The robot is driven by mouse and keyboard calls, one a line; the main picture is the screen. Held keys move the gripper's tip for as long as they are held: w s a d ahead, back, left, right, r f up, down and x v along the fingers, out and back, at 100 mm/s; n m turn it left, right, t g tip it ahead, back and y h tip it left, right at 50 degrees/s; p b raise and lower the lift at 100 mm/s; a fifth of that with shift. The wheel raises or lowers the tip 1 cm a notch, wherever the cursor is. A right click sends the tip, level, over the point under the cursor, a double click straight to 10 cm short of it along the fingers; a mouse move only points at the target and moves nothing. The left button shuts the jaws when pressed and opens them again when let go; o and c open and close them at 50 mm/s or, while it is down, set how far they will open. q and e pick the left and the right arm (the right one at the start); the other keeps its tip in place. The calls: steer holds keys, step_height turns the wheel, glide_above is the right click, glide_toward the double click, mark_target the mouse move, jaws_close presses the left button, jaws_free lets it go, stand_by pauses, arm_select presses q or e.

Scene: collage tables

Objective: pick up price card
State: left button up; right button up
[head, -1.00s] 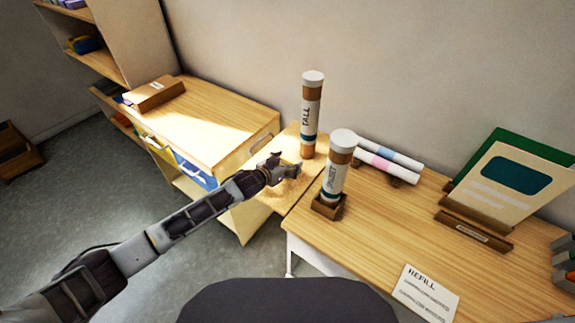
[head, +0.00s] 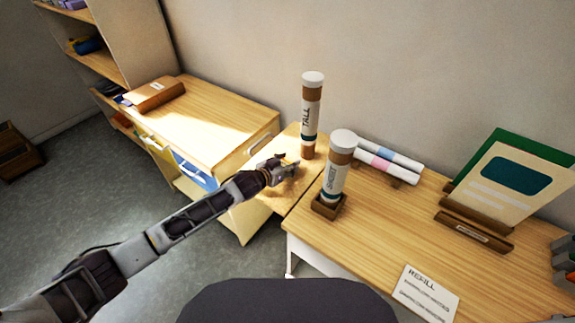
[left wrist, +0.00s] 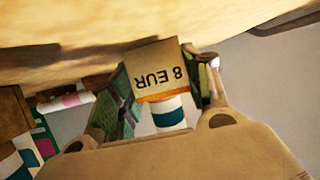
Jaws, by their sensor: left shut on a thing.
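The price card (left wrist: 158,68) reads "8 EUR" upside down in the left wrist view, a tan card with an orange band. My left gripper (left wrist: 165,85) is shut on it, with a finger at each side of the card. In the head view my left gripper (head: 291,165) is over the lower wooden surface between the drawer cabinet and the desk, left of the tall tube. The card is too small to make out in the head view. My right gripper is not in view.
The tube marked "TALL" (head: 311,115) stands close to the gripper. A shorter tube (head: 338,170) stands in a wooden holder on the desk (head: 370,235). Rolled sheets (head: 385,160), a "REFILL" card (head: 427,291) and a booklet stand (head: 475,232) are further right. The drawer cabinet (head: 215,120) is left.

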mark_target(287, 161)
arm_select(q)
steer(key=shift+r, duration=0.1)
steer(key=shift+r+b, duration=0.45)
steer(key=shift+r, duration=4.5)
